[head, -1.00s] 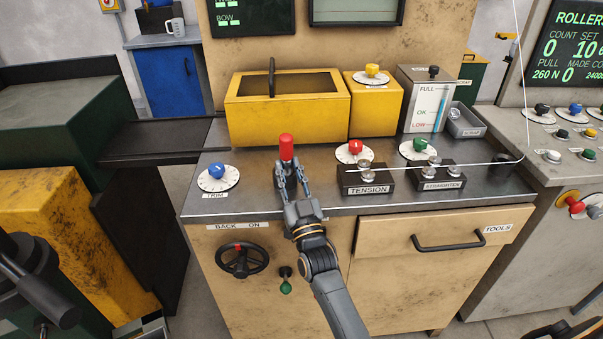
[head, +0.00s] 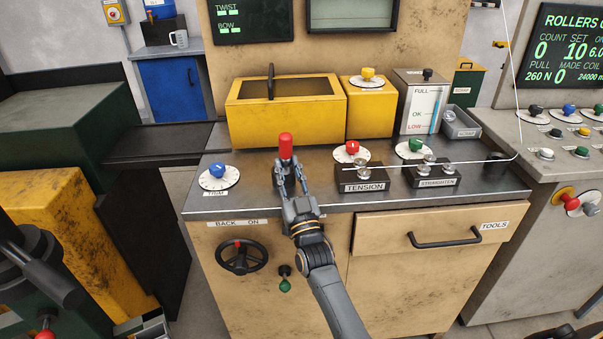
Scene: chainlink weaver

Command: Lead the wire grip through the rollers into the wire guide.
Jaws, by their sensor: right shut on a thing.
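A red-topped upright handle (head: 286,146), which I take to be the wire grip, stands at the bench's left-centre. My right gripper (head: 290,177) is shut on it below the red part; the fingers hide its lower end. The thin pale wire (head: 478,161) comes down at the right, bends, and runs left over the bench to the rollers. The STRAIGHTEN rollers (head: 431,174) and TENSION rollers (head: 363,177) sit on black blocks to the right of my gripper. I cannot tell whether the wire joins the handle. I cannot make out the wire guide. My left gripper is out of view.
A yellow box (head: 286,122) stands behind the handle, with a smaller yellow box (head: 372,113) beside it. The blue TRIM dial (head: 218,176) is to the left, red and green dials (head: 415,149) behind the roller blocks. Bare bench lies between TRIM and my gripper.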

